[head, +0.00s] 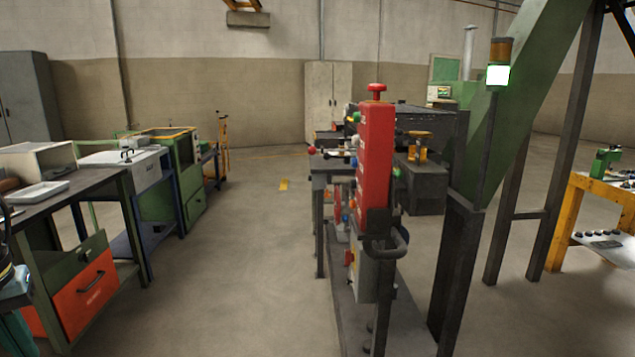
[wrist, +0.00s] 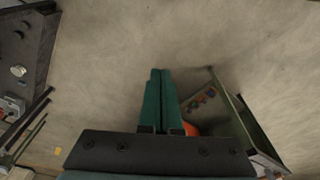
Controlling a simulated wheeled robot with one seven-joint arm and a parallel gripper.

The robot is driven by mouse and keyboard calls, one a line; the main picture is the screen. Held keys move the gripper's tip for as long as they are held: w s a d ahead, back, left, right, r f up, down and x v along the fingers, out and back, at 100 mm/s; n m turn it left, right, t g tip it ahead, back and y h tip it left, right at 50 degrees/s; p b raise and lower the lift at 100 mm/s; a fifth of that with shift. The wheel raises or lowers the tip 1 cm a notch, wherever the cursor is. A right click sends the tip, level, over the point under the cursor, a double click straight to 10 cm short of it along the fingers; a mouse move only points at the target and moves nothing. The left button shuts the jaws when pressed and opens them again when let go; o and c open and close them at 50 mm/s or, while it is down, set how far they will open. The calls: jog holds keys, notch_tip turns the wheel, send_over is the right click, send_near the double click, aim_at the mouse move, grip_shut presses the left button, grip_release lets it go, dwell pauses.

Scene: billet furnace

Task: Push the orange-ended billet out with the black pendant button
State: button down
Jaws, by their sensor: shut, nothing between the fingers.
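The red pendant (head: 375,155) stands upright in the middle of the head view, seen nearly edge-on, with a red mushroom knob on top. Small coloured buttons stick out along its left side; I cannot tell for sure which is the black one. No orange-ended billet can be made out; the dark furnace body (head: 432,120) behind the pendant is partly hidden by it. My gripper (wrist: 161,72) shows in the wrist view with its two dark green fingers together, shut and empty, above bare floor and away from the pendant.
A workbench (head: 95,192) with an orange drawer (head: 82,297) stands at the left. A green post (head: 525,100) and dark legs rise right of the pendant. A yellow table (head: 562,225) is at the far right. The floor (head: 245,270) between bench and pendant is clear.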

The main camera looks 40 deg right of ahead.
jog(key=w+d+m+t+h, duration=0.2)
jog(key=w+d+m+t, duration=0.15)
jog(key=w+d, duration=0.8)
jog(key=w+d+m+t+h, duration=0.1)
jog(key=w+d+h, duration=0.15)
jog(key=d, duration=0.45)
jog(key=w+d+m+t+h, duration=0.15)
jog(key=w+d, duration=0.25)
jog(key=d, duration=0.4)
jog(key=s+d+r+m+g+h, duration=0.1)
jog(key=s+d+r+m+h, duration=0.15)
jog(key=d+h, duration=0.9)
jog(key=s+d+r+g+h, duration=0.1)
jog(key=s+d+r, duration=0.1)
jog(key=d, duration=0.3)
jog(key=s+d+r+m+g+h, duration=0.1)
jog(key=s+d+r+g, duration=0.1)
jog(key=s+d, duration=0.2)
jog(key=s+d+r+m+g+h, duration=0.1)
jog(key=s+d+r+g, duration=0.1)
jog(key=s+d, duration=0.2)
jog(key=d, duration=0.3)
jog(key=shift+r+h+b, duration=0.3)
jog(key=shift+h+b, duration=0.05)
jog(key=shift+b, duration=0.05)
jog(key=shift+s, duration=0.1)
